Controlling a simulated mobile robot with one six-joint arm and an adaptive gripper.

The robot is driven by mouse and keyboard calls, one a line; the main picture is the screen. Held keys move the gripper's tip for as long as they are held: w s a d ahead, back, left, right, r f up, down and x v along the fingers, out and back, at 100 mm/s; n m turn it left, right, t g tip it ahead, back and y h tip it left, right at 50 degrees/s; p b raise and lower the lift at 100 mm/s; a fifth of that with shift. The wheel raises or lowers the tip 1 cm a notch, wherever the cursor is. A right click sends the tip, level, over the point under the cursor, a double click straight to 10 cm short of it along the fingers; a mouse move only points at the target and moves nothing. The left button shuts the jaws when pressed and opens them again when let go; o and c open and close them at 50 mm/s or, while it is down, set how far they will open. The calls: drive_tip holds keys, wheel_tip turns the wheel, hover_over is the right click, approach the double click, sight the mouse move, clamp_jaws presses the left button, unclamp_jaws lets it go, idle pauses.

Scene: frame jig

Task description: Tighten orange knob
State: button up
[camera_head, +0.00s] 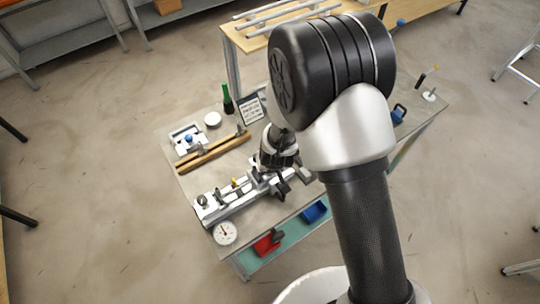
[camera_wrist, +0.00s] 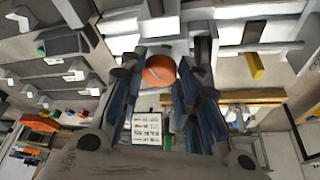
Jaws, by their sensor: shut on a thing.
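The orange knob (camera_wrist: 160,70) shows in the wrist view as a round cap on the light metal frame jig (camera_wrist: 231,32). My gripper (camera_wrist: 162,78) has one dark fingertip on each side of the knob and is shut on it. The knob is still on the jig. In the head view my gripper (camera_head: 280,183) reaches down to the right part of the jig (camera_head: 226,204) on the table, and the knob is hidden by the gripper and arm there.
Wooden bars (camera_head: 212,152) lie behind the jig. A sign (camera_head: 251,111), a green bottle (camera_head: 227,101) and a white round part (camera_head: 212,119) stand farther back. A dial gauge (camera_head: 225,233) is at the front left corner. Red (camera_head: 267,244) and blue (camera_head: 314,211) bins are at the front edge.

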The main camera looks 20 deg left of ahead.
drive_tip(key=shift+a+m+p, duration=0.1)
drive_tip(key=shift+m+p, duration=0.3)
drive_tip(key=shift+p, duration=0.7)
drive_tip(key=o, duration=1.1)
drive_tip(key=b, duration=0.2)
drive_tip(key=n+b, duration=0.1)
drive_tip(key=b, duration=0.1)
drive_tip(key=shift+w+f, duration=0.15)
drive_tip(key=shift+f, duration=0.1)
drive_tip(key=n+b, duration=0.2)
drive_tip(key=b, duration=0.8)
drive_tip(key=shift+y, duration=0.4)
drive_tip(key=shift+d+n+b, duration=0.2)
drive_tip(key=shift+n+b, duration=0.1)
drive_tip(key=shift+b, duration=0.55)
